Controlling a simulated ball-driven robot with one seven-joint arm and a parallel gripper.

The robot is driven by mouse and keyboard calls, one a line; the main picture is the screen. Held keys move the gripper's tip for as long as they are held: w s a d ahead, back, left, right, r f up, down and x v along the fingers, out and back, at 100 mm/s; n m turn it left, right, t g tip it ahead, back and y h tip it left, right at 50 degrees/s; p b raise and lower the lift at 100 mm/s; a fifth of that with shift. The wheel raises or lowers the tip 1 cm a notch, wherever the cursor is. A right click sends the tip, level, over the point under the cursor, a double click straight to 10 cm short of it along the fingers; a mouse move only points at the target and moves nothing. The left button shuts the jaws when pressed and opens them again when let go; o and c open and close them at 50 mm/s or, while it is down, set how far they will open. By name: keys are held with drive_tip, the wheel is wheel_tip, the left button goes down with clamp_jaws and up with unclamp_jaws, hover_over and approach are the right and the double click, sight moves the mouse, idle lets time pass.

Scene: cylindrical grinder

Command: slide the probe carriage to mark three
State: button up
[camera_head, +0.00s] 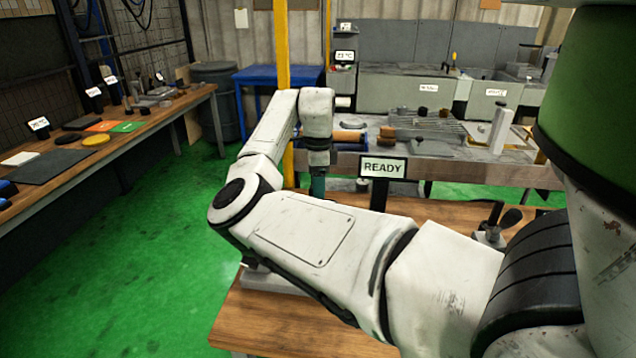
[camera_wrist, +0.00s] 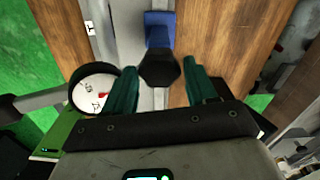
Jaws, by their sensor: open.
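My gripper (camera_wrist: 159,74) is open in the wrist view, its two green fingers spread apart. A black faceted knob (camera_wrist: 160,68) lies between the fingertips, with a visible gap on the left. It seems to belong to the probe carriage. A blue block (camera_wrist: 158,30) shows just beyond the knob, over a pale rail or strip. A round white dial (camera_wrist: 92,93) with a red hand is left of the fingers. Mark three cannot be made out. In the head view only a teal part of my gripper (camera_head: 318,185) shows, and my arm hides the carriage.
A wooden bench (camera_head: 262,325) lies under my arm. A READY sign (camera_head: 383,167) stands behind it, and a dark lever (camera_head: 510,218) stands at the right. A grey machine (camera_head: 405,90) is at the back. Green floor (camera_head: 130,260) is clear on the left.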

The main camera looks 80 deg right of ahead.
clamp_jaws()
idle(0.5)
drive_tip(key=shift+s, duration=0.1)
